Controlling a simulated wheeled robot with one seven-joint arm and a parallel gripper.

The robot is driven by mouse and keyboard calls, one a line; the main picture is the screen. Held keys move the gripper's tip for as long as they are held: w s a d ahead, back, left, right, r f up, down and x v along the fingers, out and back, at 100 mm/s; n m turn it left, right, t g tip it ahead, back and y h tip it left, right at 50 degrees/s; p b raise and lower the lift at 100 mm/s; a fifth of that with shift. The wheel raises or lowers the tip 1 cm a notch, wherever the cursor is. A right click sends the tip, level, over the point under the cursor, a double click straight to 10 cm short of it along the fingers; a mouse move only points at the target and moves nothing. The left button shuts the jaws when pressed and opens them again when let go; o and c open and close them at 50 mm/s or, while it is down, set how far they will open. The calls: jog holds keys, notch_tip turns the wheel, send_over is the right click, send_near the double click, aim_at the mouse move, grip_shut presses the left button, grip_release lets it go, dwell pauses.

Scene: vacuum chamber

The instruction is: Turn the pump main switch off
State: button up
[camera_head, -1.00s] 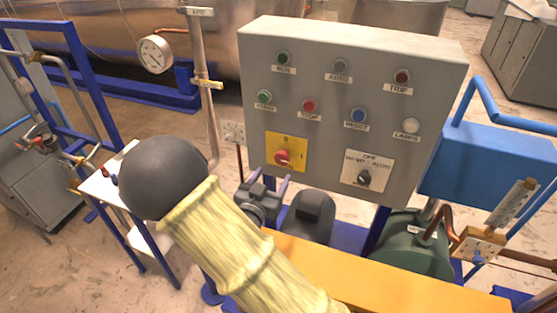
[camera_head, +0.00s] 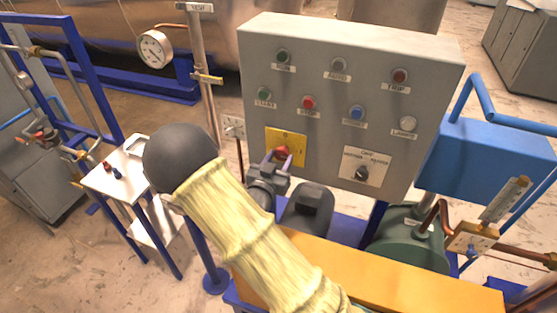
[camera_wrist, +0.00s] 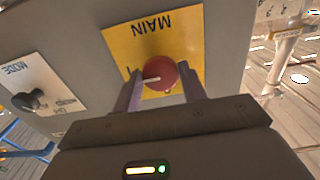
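The pump main switch is a red round knob (camera_wrist: 160,74) on a yellow plate (camera_wrist: 155,45) lettered MAIN, seen upside down in the wrist view. A white line on the knob points left there, toward a partly hidden mark by the finger. My gripper (camera_wrist: 160,80) is open, with one finger on each side of the knob and a small gap at the left finger. In the head view my gripper (camera_head: 279,158) is in front of the yellow plate (camera_head: 297,145), and the red knob (camera_head: 281,152) shows partly between the fingers.
The grey control panel (camera_head: 330,65) carries several buttons and lamps. A black mode selector (camera_head: 361,172) sits right of the main switch. Below are an orange beam (camera_head: 380,275) and a green motor (camera_head: 405,245). A small white table (camera_head: 120,170) stands left.

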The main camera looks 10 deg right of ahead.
jog(key=shift+n, duration=0.4)
jog(key=n, duration=0.3)
jog(key=n+p, duration=0.1)
jog(key=n, duration=0.4)
jog(key=shift+r, duration=0.1)
jog(key=n+p, duration=0.2)
jog(key=n, duration=0.2)
jog(key=shift+n, duration=0.3)
jog(key=n+p, duration=0.1)
jog(key=n, duration=0.3)
jog(key=shift+s+n, duration=0.1)
jog(key=shift+n, duration=0.2)
jog(key=o, duration=1)
jog(key=shift+c, duration=0.2)
